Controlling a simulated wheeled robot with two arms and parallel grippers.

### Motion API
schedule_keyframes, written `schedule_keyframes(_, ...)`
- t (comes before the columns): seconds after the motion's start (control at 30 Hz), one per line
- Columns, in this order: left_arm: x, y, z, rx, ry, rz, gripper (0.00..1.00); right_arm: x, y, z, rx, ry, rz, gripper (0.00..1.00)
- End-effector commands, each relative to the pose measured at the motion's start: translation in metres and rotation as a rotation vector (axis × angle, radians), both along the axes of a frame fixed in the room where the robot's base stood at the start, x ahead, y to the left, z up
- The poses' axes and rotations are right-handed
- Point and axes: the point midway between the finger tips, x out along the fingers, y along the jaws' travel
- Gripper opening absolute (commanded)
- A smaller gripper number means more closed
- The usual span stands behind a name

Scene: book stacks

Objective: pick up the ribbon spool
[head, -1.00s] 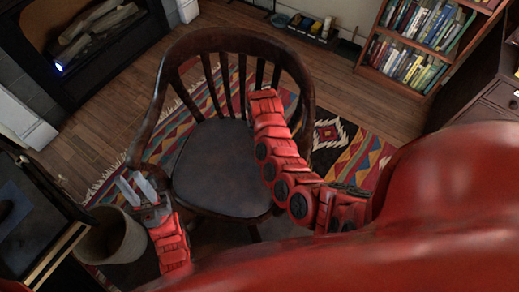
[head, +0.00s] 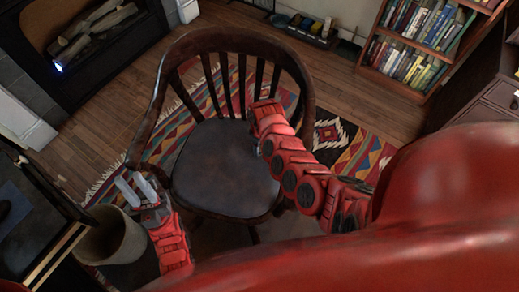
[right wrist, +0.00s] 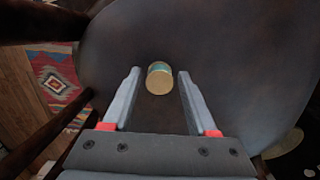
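The ribbon spool (right wrist: 159,79), a small cylinder with a gold end and a teal side, rests on the dark chair seat (right wrist: 235,65) in the right wrist view. My right gripper (right wrist: 159,74) is open, with its fingertips on either side of the spool and a gap visible on each side. In the head view the spool and my right fingers are hidden by my right arm, which reaches over the chair (head: 215,165). My left gripper (head: 137,189) is open and empty, left of the chair.
The chair's curved back and arms (head: 150,125) surround the seat. A round bin (head: 126,240) stands below my left gripper. A dark table (head: 25,225) is at the left. A patterned rug (head: 345,150) lies under the chair. A bookcase (head: 425,45) stands at the upper right.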

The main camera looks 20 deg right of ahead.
Motion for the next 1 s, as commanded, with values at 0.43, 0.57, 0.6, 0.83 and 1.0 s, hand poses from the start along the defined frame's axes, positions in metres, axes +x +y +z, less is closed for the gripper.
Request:
schedule_keyframes(0.43,0.000,0.000,0.000,0.000,0.000,0.000,0.27,0.000,0.000,0.000,-0.001,-0.001,0.000,0.00)
schedule_keyframes(0.57,0.000,0.000,0.000,0.000,0.000,0.000,0.27,0.000,0.000,0.000,-0.001,-0.001,0.000,0.00)
schedule_keyframes(0.6,0.000,0.000,0.000,0.000,0.000,0.000,0.27,0.000,0.000,0.001,0.000,-0.001,0.000,0.00)
schedule_keyframes(0.83,0.000,0.000,0.003,0.000,0.000,0.000,0.27,0.002,0.001,0.012,0.000,-0.006,0.001,0.00)
schedule_keyframes(1.0,0.000,0.000,0.006,0.000,0.000,0.000,0.27,0.003,0.001,0.035,0.000,-0.008,0.000,0.00)
